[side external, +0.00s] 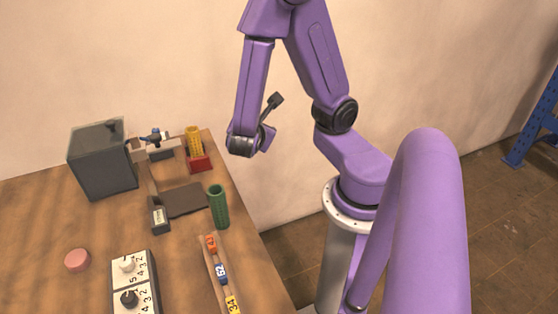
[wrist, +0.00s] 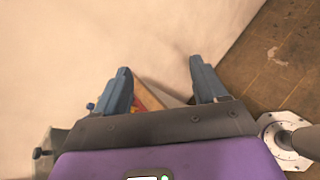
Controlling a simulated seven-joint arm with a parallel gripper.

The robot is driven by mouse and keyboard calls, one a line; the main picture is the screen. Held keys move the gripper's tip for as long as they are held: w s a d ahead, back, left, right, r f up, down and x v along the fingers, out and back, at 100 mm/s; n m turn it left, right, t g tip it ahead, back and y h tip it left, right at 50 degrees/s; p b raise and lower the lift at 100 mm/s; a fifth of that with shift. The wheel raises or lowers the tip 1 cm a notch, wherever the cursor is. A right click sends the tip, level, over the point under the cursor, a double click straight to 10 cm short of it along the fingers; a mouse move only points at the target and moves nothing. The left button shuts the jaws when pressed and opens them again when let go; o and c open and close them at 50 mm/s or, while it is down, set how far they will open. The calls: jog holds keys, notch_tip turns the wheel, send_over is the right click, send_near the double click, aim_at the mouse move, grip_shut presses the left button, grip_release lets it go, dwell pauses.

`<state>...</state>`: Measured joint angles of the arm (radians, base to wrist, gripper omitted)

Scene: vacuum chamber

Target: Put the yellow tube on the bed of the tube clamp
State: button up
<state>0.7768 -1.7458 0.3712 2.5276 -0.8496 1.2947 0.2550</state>
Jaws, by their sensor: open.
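The yellow tube (side external: 194,138) stands upright at the back right of the table, at a red block-shaped base (side external: 201,163). To its left, beside the grey box, is a small fixture with blue parts (side external: 155,138), which looks like the tube clamp; its bed is too small to make out. My gripper (wrist: 163,88) is open, its two blue-grey fingers spread with nothing held between them. In the side view my wrist hangs right of the table and the yellow tube, well apart from it; the fingers are not clear there.
A grey box (side external: 103,160) stands at the back left. A green tube (side external: 218,206) stands near the right edge, beside a dark mat (side external: 186,201). In front are a numbered row of coloured blocks (side external: 221,272), a switch panel (side external: 134,284) and a pink disc (side external: 77,260).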

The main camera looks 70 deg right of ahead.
jog(key=s+a+r+m+g+y, duration=0.2)
jog(key=s+a+m+g+y, duration=0.1)
jog(key=s+a+y, duration=0.8)
jog(key=a+y, duration=0.1)
jog(key=a, duration=0.1)
jog(key=shift+s+a+r+m+g+y, duration=0.15)
jog(key=shift+a+r+m+g+y, duration=0.2)
jog(key=shift+m+g+y, duration=0.05)
